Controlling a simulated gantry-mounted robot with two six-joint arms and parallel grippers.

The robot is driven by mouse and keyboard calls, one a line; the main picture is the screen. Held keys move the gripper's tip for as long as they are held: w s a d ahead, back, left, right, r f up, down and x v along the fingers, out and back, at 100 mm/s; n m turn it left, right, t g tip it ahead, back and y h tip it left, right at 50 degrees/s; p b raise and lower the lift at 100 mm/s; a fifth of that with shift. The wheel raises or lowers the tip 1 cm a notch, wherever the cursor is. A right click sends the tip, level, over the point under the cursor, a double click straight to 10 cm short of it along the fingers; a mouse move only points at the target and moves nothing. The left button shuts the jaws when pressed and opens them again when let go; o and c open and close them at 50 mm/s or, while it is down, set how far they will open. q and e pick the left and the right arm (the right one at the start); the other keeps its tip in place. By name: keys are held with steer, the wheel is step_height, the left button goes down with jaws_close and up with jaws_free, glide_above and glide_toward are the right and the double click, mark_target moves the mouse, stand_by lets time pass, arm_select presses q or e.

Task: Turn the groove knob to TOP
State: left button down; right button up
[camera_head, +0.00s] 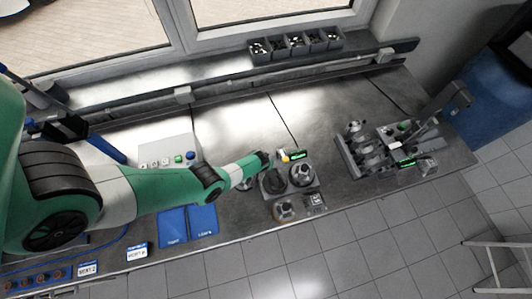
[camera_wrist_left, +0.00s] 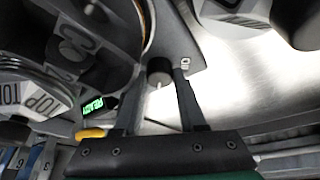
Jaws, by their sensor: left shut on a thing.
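My left gripper (camera_head: 264,159) reaches in from the left to the back of a dark station (camera_head: 273,183) on the bench. In the left wrist view its two fingers (camera_wrist_left: 160,76) stand on either side of a small dark round knob (camera_wrist_left: 159,70) with a light pointer line, and they are shut on it. In the head view the knob is hidden by the gripper. A plate marked TOP (camera_wrist_left: 43,104) shows at the left of the wrist view, beside a green lit READY display (camera_wrist_left: 94,107). My right gripper is not in view.
The green display (camera_head: 298,155) and a yellow part (camera_head: 284,155) sit close to the gripper. Blue mats (camera_head: 203,219) lie at the front left. A grey control box (camera_head: 165,151) stands behind the arm. Another fixture (camera_head: 366,155) stands to the right. Bins (camera_head: 296,44) line the window ledge.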

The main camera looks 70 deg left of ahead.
arm_select(q)
steer(key=shift+r+m, duration=0.1)
steer(key=shift+m, duration=0.3)
steer(key=shift+t+p, duration=0.3)
steer(key=shift+p, duration=0.05)
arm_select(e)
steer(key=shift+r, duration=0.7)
arm_select(q)
steer(key=shift+m, duration=0.4)
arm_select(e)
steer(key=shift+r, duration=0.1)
arm_select(q)
steer(key=shift+c, duration=2.4)
jaws_free()
